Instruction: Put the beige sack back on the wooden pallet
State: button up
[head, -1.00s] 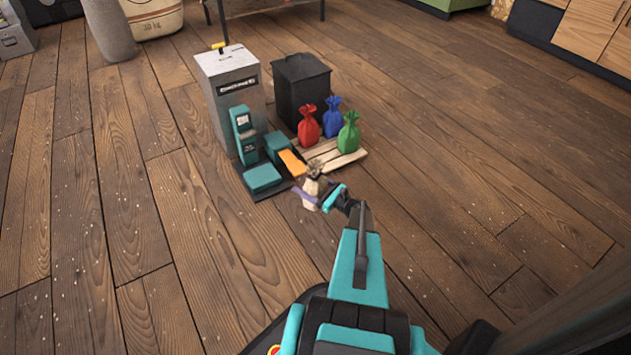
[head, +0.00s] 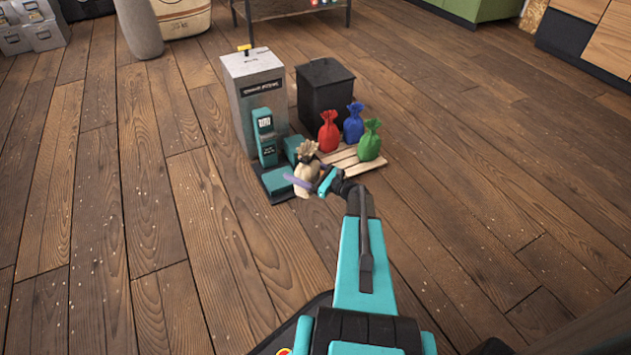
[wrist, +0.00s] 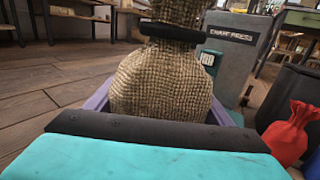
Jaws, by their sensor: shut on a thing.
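The beige sack (head: 306,175) is in my gripper (head: 311,181), upright and in front of the teal machine in the head view. It also fills the middle of the wrist view (wrist: 162,82), where its coarse weave and dark neck band show. My gripper is shut on it. The wooden pallet (head: 362,166) lies just right of and behind the sack. It carries a red sack (head: 328,132), a blue sack (head: 353,125) and a green sack (head: 370,141). The pallet's near left part is partly hidden behind the gripper.
A grey chaff press (head: 253,105) and a teal machine (head: 265,140) on a dark base stand left of the pallet. A black bin (head: 325,95) stands behind it. The red sack is close on the right in the wrist view (wrist: 288,132). The floor to the right is clear.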

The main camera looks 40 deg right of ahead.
jog(key=a+r+n+g+y, duration=0.3)
jog(key=a+r+y, duration=0.1)
jog(key=a+r, duration=1.2)
jog(key=a+r+n+g+y, duration=0.3)
jog(key=a+r, duration=1.4)
jog(key=a, duration=0.6)
jog(key=shift+w+n+g+y, duration=0.2)
jog(key=shift+n+g+y, duration=0.3)
jog(key=shift+y, duration=0.5)
